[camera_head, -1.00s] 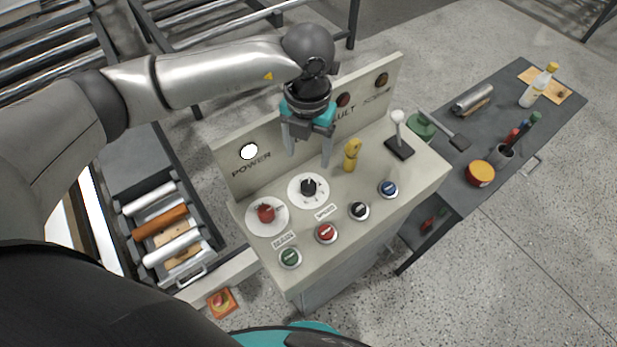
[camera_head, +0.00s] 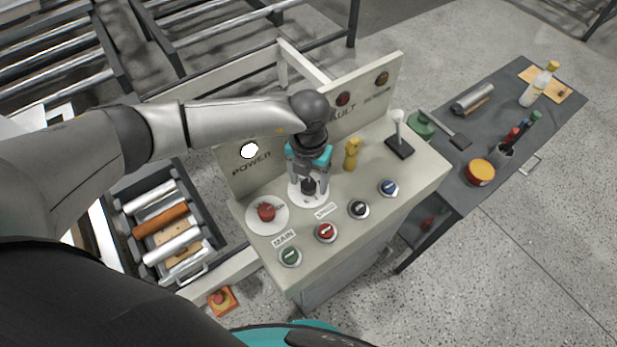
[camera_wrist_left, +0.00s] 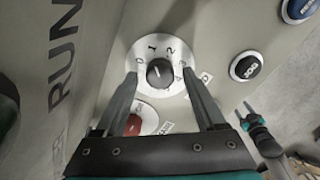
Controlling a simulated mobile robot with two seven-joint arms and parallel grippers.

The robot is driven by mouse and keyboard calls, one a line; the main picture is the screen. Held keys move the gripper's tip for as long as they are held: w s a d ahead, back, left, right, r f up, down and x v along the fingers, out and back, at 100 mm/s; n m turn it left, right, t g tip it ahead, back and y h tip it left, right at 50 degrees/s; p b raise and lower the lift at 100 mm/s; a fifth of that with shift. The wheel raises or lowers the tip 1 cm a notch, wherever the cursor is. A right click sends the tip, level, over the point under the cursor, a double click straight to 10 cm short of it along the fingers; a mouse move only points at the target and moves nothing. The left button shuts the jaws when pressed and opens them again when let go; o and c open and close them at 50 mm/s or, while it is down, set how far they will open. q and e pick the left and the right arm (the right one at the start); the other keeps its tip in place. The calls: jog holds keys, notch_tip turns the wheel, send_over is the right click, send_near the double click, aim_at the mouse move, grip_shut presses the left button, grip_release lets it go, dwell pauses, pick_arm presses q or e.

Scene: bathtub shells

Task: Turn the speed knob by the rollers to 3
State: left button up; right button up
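The speed knob (camera_head: 308,186) is a small black knob on a round white dial on top of the beige control console (camera_head: 370,215). In the left wrist view the knob (camera_wrist_left: 160,72) sits in the middle of the dial, with 0, 1 and 2 readable and further marks at the right partly covered by a finger. A pale mark on the knob seems to face the upper left, near 0; the exact setting is unclear. My left gripper (camera_head: 310,190) points down over the dial. Its fingers stand open on either side of the knob, apparently apart from it.
A red knob (camera_head: 267,212) on a white dial is close at the left. Green (camera_head: 290,257), red (camera_head: 325,232), black (camera_head: 358,210) and blue (camera_head: 388,188) buttons line the front. A yellow-topped piece (camera_head: 352,155) and a lever (camera_head: 398,140) stand at the right. The upright panel rises behind.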

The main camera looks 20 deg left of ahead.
pick_arm(q)
grip_shut()
dwell(0.3)
jog(key=shift+m, duration=0.3)
jog(key=m+b, duration=0.2)
jog(key=m, duration=0.1)
jog(key=shift+m+b, duration=0.35)
jog(key=shift+m, duration=0.05)
jog(key=m+b, duration=0.3)
jog(key=m, duration=0.1)
jog(key=shift+w+f+m, duration=0.1)
jog(key=shift+m, duration=0.2)
jog(key=m+b, duration=0.3)
jog(key=m, duration=0.1)
jog(key=shift+m+b, duration=1.95)
jog(key=shift+m, duration=0.45)
jog(key=shift+r, duration=0.2)
jog(key=shift+o, duration=0.5)
grip_release()
